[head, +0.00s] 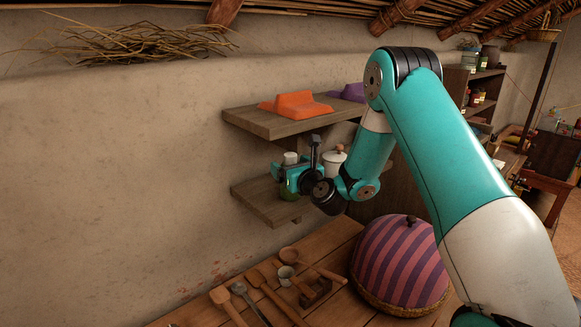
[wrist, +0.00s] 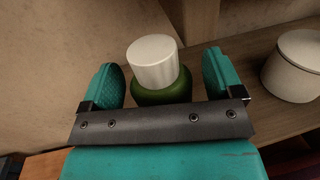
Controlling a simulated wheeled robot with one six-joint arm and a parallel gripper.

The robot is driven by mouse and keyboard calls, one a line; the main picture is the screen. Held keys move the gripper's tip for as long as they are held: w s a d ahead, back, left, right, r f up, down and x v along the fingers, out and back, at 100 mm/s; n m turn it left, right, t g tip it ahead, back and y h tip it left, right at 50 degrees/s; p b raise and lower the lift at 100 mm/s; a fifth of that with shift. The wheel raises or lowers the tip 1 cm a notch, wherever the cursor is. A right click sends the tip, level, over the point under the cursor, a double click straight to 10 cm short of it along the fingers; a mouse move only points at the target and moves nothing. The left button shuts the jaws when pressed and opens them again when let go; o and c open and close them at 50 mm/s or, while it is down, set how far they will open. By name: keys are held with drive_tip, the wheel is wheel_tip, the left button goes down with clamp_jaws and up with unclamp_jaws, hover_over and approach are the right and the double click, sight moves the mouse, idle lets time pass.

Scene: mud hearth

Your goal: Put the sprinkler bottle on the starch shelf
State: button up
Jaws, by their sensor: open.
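A green bottle with a white ribbed cap, which looks like the sprinkler bottle (wrist: 155,62), stands upright on a wooden shelf board in the wrist view. In the head view its white cap (head: 290,157) shows above my gripper (head: 288,178), and some green shows below. My gripper is open, with one teal finger on each side of the bottle in the wrist view (wrist: 162,75). Gaps show between the fingers and the cap. The bottle's lower part is hidden behind my gripper. The lower wall shelf (head: 268,207) is under it. No label marks which shelf is the starch shelf.
The upper shelf (head: 262,122) holds orange (head: 297,103) and purple (head: 350,92) folded-looking things. A white lidded pot (wrist: 295,68) stands to the bottle's right. Below, a wooden table holds several spoons and a striped dome cover (head: 402,262).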

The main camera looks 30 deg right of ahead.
drive_tip(key=shift+r, duration=0.2)
drive_tip(key=s+b, duration=1.1)
drive_tip(key=s, duration=0.1)
drive_tip(key=s+a+n+g+y, duration=0.4)
drive_tip(key=a+n+y, duration=0.1)
drive_tip(key=a+n, duration=0.55)
drive_tip(key=s+a+n+g+y, duration=0.4)
drive_tip(key=s+a+n+y, duration=0.1)
drive_tip(key=a+n, duration=0.6)
drive_tip(key=s+f+n+g+h, duration=0.2)
drive_tip(key=s+n+g+h, duration=0.3)
drive_tip(key=s+n+g, duration=0.5)
drive_tip(key=s+n, duration=0.9)
drive_tip(key=n, duration=0.2)
drive_tip(key=shift+s+d+f+n+h, duration=0.25)
drive_tip(key=shift+d+f+n+h, duration=0.05)
drive_tip(key=shift+f+n+h, duration=0.1)
